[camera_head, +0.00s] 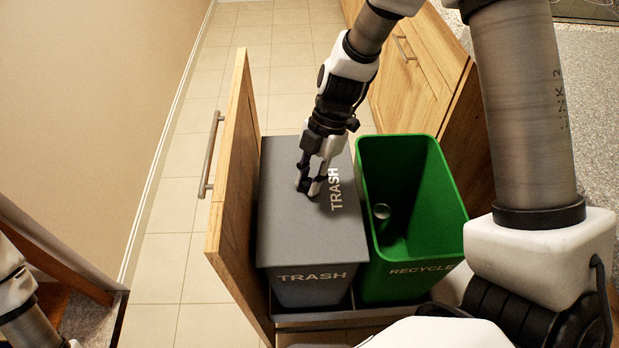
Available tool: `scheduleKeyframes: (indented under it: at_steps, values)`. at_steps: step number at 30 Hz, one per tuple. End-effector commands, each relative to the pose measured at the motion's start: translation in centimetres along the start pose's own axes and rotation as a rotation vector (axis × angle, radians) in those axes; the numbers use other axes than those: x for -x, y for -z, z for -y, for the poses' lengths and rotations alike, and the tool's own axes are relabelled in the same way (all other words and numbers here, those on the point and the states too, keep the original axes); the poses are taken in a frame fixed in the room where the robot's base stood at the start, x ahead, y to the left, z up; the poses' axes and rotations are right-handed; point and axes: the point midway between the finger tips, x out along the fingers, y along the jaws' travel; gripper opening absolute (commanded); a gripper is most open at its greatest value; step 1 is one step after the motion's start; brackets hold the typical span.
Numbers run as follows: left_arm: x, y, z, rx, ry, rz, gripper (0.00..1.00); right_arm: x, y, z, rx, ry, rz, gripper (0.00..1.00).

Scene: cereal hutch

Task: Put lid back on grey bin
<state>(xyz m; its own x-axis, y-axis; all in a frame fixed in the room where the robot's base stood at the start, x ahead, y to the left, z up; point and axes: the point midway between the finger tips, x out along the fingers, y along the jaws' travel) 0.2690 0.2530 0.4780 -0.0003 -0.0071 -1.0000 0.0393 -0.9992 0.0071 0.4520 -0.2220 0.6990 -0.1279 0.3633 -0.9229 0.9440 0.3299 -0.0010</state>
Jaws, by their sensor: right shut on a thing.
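The grey bin (311,292), marked TRASH on its front, stands in the pulled-out drawer. Its grey lid (292,236), with TRASH printed along its right side, lies over the top of the bin and lines up closely with the rim. I cannot tell whether it is fully seated. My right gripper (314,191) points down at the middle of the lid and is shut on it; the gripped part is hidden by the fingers. Part of my left arm shows at the lower left corner, but its gripper is not in view.

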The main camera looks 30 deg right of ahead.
Motion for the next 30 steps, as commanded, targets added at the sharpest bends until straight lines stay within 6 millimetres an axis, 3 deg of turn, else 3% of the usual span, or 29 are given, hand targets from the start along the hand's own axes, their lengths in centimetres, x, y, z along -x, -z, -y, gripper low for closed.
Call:
scheduleKeyframes:
  at_steps: [8,9,11,17,18,20,21,30]
  values:
    - [0.04,0.0,0.0,0.0,0.0,0.0,1.0,0.05,0.02,-0.01,0.0,0.0,0.0,0.0]
    - [0.04,0.0,0.0,0.0,0.0,0.0,1.0,0.05,0.02,-0.01,0.0,0.0,0.0,0.31]
    - [0.04,0.0,0.0,0.0,0.0,0.0,1.0,0.05,0.02,-0.01,0.0,0.0,0.0,0.52]
    - [0.03,0.0,0.0,0.0,0.0,0.0,1.0,0.05,0.02,0.0,0.0,0.0,0.0,0.53]
    - [0.03,0.0,0.0,0.0,0.0,0.0,1.0,0.03,0.01,0.0,0.0,0.0,0.0,0.56]
    - [0.03,0.0,0.0,0.0,0.0,0.0,1.0,0.03,0.01,0.0,0.0,0.0,0.0,0.75]
    - [0.03,0.0,0.0,0.0,0.0,0.0,1.0,0.03,0.01,0.0,0.0,0.0,0.0,0.78]
    - [0.11,0.0,0.0,0.0,0.0,0.0,1.0,0.14,0.06,0.0,0.0,0.0,0.0,0.78]
